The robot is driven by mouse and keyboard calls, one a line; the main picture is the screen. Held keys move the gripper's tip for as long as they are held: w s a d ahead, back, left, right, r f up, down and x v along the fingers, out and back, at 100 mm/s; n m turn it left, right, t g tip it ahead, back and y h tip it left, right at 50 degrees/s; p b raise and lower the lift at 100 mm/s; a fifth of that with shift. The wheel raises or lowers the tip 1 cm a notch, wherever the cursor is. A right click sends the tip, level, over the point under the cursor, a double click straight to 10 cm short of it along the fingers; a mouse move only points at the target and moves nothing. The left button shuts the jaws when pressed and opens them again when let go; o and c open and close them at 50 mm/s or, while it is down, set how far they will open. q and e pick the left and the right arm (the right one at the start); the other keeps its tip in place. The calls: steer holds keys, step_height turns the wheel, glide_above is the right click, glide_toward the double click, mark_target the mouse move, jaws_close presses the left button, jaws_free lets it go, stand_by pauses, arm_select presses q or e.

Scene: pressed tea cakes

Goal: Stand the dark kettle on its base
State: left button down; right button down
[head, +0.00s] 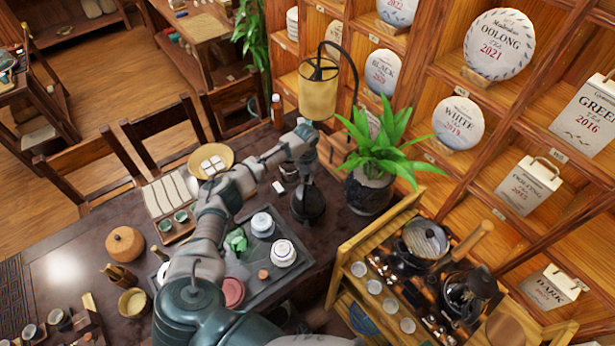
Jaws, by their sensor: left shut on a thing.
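The dark kettle (308,207) is small in the head view, at the far right part of the dark tea table. My left gripper (308,172) is directly above it, pointing down and shut on its top. The kettle looks upright. My gripper and wrist cover its upper part. I cannot make out a separate base under it, nor tell whether its underside touches anything. My right gripper is not in view.
A potted plant (370,190) stands close right of the kettle, with a hanging lamp (318,90) behind. A tea tray (305,258) with white jars lies in front. A wooden rack (345,252) with pots stands to the right. A round plate (228,155) is left.

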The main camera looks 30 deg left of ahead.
arm_select(q)
steer(key=shift+r, duration=0.1)
steer(key=c, duration=1.4)
jaws_free()
steer(key=shift+c, duration=0.2)
steer(key=shift+s, duration=0.1)
step_height(320, 180, up, 3)
steer(key=p, duration=0.2)
steer(key=shift+p, duration=0.35)
steer(key=shift+r+p, duration=0.6)
steer(key=shift+r, duration=1.05)
step_height(320, 180, up, 5)
steer(key=shift+f, duration=0.2)
steer(key=shift+f, duration=0.1)
